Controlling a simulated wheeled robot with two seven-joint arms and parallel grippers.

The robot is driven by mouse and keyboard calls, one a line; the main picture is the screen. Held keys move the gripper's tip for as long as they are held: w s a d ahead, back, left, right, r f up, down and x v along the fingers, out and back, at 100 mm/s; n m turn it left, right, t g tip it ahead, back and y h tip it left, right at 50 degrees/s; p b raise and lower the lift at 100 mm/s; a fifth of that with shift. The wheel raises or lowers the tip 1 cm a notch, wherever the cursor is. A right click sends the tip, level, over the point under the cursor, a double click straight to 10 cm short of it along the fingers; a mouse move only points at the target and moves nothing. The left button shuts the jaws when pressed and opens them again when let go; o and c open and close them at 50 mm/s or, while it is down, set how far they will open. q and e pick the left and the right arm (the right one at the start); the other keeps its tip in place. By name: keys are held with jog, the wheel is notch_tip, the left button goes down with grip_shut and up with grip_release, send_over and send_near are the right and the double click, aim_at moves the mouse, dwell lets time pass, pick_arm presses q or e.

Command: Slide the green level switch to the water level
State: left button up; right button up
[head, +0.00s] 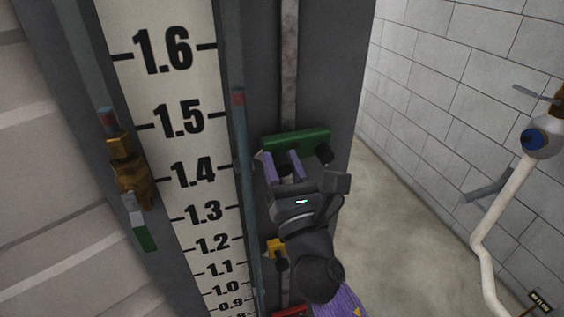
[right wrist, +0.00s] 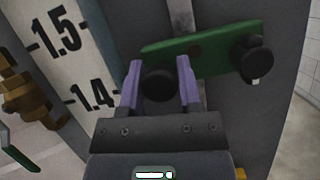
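The green level switch (head: 296,141) is a flat green bar on the metal rail right of the white scale, at about the height of the 1.4 to 1.5 marks. It also shows in the right wrist view (right wrist: 215,52). It carries a black knob (right wrist: 158,85) on the left and another black knob (right wrist: 252,58) on the right. My right gripper (head: 281,164) is just below the bar, its purple fingers apart. In the right wrist view the fingers (right wrist: 160,82) stand on either side of the left knob; firm contact is not clear. My left gripper is out of view.
The white number scale (head: 190,150) runs beside a glass tube (head: 238,97) with a red mark near 1.5. A yellow piece (head: 277,248) sits lower on the rail. A brass valve (head: 125,165) is at left. White pipe (head: 500,205) and open floor lie right.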

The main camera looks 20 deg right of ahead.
grip_shut()
dwell(1.0)
